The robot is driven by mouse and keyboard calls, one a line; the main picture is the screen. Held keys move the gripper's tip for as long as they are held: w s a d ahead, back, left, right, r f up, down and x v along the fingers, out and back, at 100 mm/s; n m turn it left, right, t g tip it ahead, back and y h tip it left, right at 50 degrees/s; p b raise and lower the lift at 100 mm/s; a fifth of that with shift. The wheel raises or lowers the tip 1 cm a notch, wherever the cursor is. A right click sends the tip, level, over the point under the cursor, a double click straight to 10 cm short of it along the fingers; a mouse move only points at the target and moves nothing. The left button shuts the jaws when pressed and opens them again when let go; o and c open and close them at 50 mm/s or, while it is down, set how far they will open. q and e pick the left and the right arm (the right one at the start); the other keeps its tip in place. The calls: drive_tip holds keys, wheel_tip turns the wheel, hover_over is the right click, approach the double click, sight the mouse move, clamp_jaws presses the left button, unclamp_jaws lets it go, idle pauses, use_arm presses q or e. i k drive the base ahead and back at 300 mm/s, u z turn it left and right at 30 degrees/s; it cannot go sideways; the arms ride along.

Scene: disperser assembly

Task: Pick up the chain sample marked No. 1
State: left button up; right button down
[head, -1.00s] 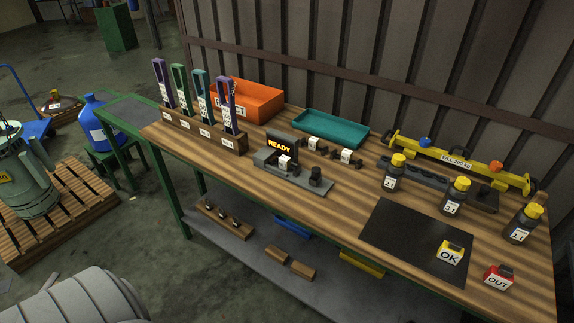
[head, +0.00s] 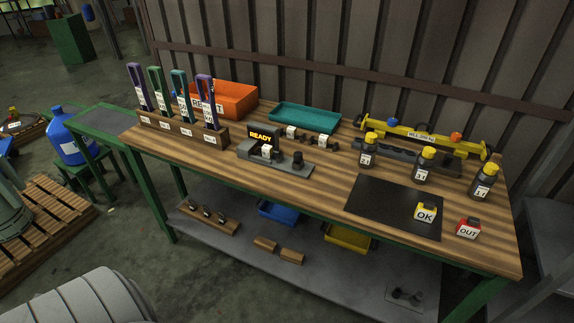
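Two small dark pieces with white tags, which look like chain samples, lie on the bench in front of the teal tray: a left one (head: 292,132) and a right one (head: 325,141). A third white tag (head: 267,151) shows at the grey device (head: 285,164) with the READY display. The tag numbers are too small to read, so I cannot tell which is No. 1. Neither of my grippers is in view.
The wooden bench (head: 300,187) holds a rack (head: 180,125) of upright coloured tools, an orange bin (head: 230,99), a teal tray (head: 305,118), a yellow beam (head: 425,135), several yellow-capped bottles, a black mat (head: 385,204), and OK (head: 425,213) and OUT (head: 468,229) blocks.

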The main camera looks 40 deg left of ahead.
sight(267, 149)
drive_tip(key=z, duration=0.35)
drive_tip(key=k, duration=0.8)
drive_tip(key=u, duration=0.6)
drive_tip(key=i, duration=0.65)
drive_tip(key=u, duration=0.5)
